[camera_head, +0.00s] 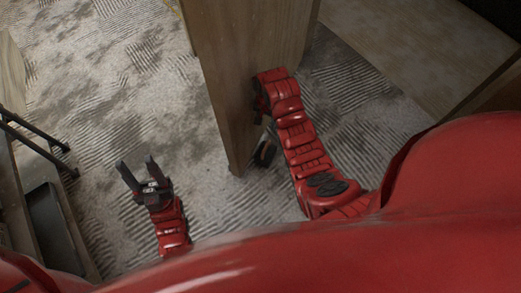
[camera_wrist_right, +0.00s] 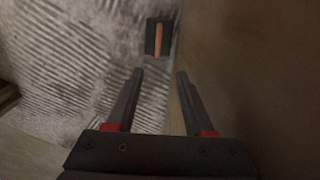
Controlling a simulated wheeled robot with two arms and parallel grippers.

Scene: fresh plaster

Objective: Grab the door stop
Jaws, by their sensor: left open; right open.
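The door stop (camera_wrist_right: 158,37) is a small dark block with an orange strip, lying on the carpet near the wooden door's edge. In the head view a small dark and orange piece (camera_head: 264,152) sits by the bottom of the door, partly hidden by my right arm. My right gripper (camera_wrist_right: 158,76) is open and empty, with the door stop ahead of its fingertips and apart from them. In the head view the right fingers are mostly hidden. My left gripper (camera_head: 136,163) is open and empty above the carpet at the left.
The wooden door (camera_head: 245,80) stands upright close beside my right arm; its face (camera_wrist_right: 250,70) fills the right of the wrist view. A wooden panel (camera_head: 410,45) is at the upper right. Furniture with a dark bin (camera_head: 48,215) stands at the left. The patterned carpet between is clear.

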